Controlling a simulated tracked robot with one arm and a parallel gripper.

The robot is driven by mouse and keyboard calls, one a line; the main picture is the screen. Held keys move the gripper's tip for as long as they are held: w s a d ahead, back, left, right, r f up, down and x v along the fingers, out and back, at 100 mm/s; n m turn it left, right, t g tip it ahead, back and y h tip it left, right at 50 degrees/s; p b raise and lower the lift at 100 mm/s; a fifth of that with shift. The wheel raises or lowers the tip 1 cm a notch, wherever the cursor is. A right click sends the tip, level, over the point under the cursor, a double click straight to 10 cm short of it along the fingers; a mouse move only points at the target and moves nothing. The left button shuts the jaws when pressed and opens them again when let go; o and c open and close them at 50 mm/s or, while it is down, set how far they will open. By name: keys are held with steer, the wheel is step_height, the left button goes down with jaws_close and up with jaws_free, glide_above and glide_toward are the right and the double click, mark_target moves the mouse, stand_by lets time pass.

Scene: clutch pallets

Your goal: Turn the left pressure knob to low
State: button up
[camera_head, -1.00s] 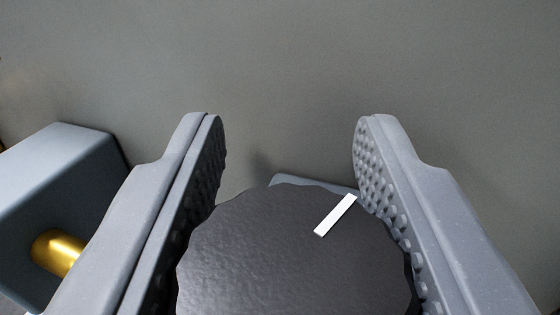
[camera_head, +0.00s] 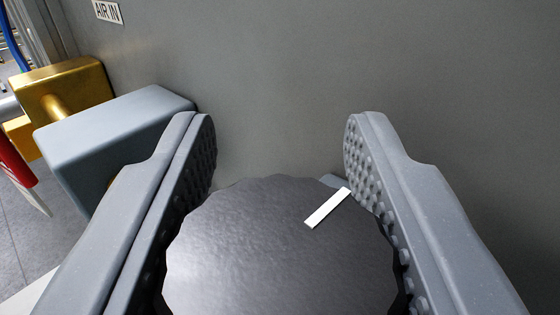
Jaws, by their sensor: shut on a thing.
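The dark round pressure knob (camera_head: 270,255) fills the lower middle of the head camera view. Its edge is scalloped, and its lower part is cut off by the frame. A white pointer mark (camera_head: 328,208) on its face slants toward the upper right. My gripper (camera_head: 280,165) is shut on the knob, with one studded finger on its left side and one on its right. A small piece of a blue-grey body (camera_head: 334,181) shows behind the knob. No low or high marking is visible.
A grey panel (camera_head: 280,70) stands behind the knob. At left are a blue-grey block (camera_head: 115,130), a brass fitting (camera_head: 75,85), a red part (camera_head: 14,162) and a blue hose (camera_head: 14,35). An "AIR IN" label (camera_head: 107,11) is at the upper left.

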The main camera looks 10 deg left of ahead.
steer(key=shift+a+f+n+y+p, duration=0.15)
steer(key=shift+n+y+p, duration=0.5)
steer(key=shift+p, duration=0.7)
steer(key=o, duration=1)
steer(key=b+v, duration=0.1)
steer(key=v, duration=0.6)
steer(key=b+v, duration=0.1)
steer(key=v, duration=0.5)
steer(key=shift+s+d, duration=0.3)
steer(key=shift+r, duration=0.2)
